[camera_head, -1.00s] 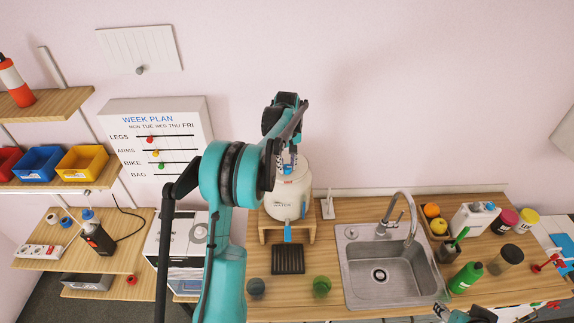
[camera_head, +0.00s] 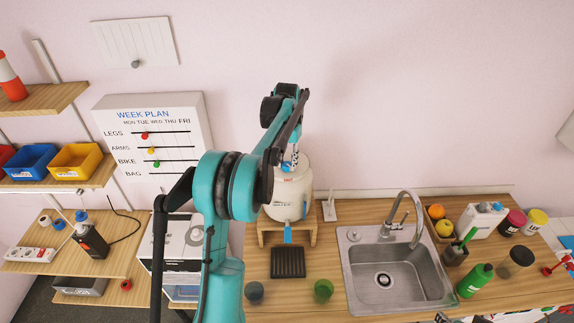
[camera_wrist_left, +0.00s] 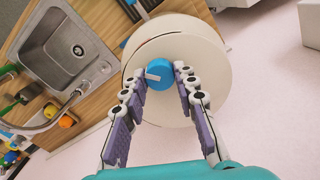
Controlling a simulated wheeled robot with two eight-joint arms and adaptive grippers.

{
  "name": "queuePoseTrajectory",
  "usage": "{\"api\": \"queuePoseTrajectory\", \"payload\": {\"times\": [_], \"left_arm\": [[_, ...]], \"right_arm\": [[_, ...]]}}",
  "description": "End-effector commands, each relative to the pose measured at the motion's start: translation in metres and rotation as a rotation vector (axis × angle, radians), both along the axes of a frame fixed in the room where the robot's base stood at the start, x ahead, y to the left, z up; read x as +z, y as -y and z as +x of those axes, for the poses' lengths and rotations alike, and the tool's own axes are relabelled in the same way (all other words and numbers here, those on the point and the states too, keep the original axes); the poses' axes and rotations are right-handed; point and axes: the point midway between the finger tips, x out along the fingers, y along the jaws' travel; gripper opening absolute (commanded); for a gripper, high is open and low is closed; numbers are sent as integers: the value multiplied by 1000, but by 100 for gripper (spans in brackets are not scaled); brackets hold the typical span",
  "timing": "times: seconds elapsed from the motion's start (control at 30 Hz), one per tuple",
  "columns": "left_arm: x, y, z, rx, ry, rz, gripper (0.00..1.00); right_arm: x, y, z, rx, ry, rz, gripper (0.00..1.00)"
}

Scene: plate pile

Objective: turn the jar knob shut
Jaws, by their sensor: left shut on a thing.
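The white water jar (camera_head: 287,203) stands on a small wooden stand (camera_head: 258,228) at the back of the counter, with a blue tap (camera_head: 288,235) at its front. Its round blue knob (camera_wrist_left: 159,74), with a pale pointer bar, sits on top and faces the left wrist camera. My left gripper (camera_head: 291,160) is above the jar lid, with its fingers (camera_wrist_left: 161,76) shut on the knob from both sides. In the head view my wrist and fingers mostly hide the knob. A small part of my right gripper (camera_head: 442,317) shows at the bottom edge; its fingers are cut off.
A sink (camera_head: 350,275) with a tall tap is to the right of the jar. A dark drip mat (camera_head: 288,262) and two cups, grey (camera_head: 254,291) and green (camera_head: 323,290), are in front. A weekly plan board (camera_head: 155,150) hangs behind my left arm.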

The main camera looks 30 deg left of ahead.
Motion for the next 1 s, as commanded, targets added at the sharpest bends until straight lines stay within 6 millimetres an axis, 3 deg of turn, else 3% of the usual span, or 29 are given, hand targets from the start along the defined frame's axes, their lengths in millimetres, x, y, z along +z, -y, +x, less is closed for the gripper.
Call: {"api": "queuePoseTrajectory", "payload": {"times": [0.5, 1.0], "left_arm": [[0, 0, 0, -464, 1, 1, 0], [1, 0, 0, -691, 1, 1, 0]], "right_arm": [[-18, 0, 0, 0, 0, 0, 40], [-24, 0, 0, 0, 0, 0, 40]]}}
